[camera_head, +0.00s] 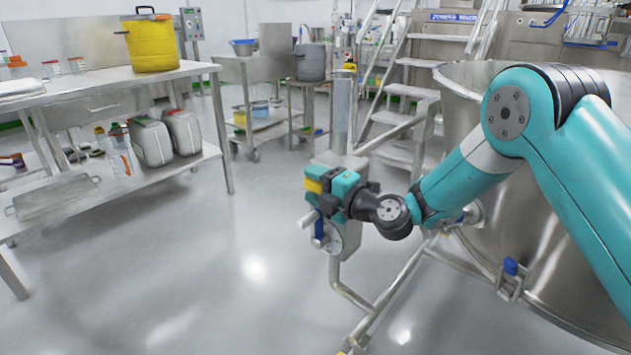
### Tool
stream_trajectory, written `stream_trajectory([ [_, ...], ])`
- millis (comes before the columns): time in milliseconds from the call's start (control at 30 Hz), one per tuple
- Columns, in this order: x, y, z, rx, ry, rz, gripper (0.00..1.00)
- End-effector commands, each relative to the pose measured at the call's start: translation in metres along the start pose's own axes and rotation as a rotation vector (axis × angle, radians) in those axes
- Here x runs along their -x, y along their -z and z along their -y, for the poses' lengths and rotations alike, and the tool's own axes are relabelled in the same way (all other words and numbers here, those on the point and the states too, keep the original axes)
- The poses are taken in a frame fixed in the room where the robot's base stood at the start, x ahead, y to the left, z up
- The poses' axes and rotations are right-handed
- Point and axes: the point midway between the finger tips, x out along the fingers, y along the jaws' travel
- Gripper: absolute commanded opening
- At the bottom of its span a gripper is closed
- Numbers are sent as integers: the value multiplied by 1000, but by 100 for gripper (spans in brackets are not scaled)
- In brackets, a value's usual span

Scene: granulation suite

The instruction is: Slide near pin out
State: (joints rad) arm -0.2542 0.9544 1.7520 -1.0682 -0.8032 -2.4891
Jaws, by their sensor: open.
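My gripper (328,196) is at the end of my teal arm, in front of a grey metal box on a post. It is open, and its fingers are small and partly hidden by its own body. Right below the fingers is a blue-handled part (319,230), with a pale bar (309,219) beside it. I cannot tell whether the fingers touch either. Another blue-topped fitting (511,267) sits in a metal bracket low on the large steel vessel (490,238). I cannot tell for certain which part is the near pin.
A steel bench (98,83) at left carries a yellow pot (152,43), with grey canisters (151,141) on its lower shelf. A cart (261,125) and metal stairs (413,91) stand behind. Frame tubes (372,322) run below the gripper. The floor at front left is clear.

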Motion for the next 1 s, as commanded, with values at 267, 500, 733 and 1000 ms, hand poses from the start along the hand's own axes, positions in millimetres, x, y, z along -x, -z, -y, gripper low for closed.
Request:
stream_trajectory([
  [267,0,0,0,0,0,0,10],
  [500,0,5,3,0,0,-1,0],
  [733,0,26,3,1,-1,-1,0],
  [1000,0,30,1,-1,3,-3,0],
])
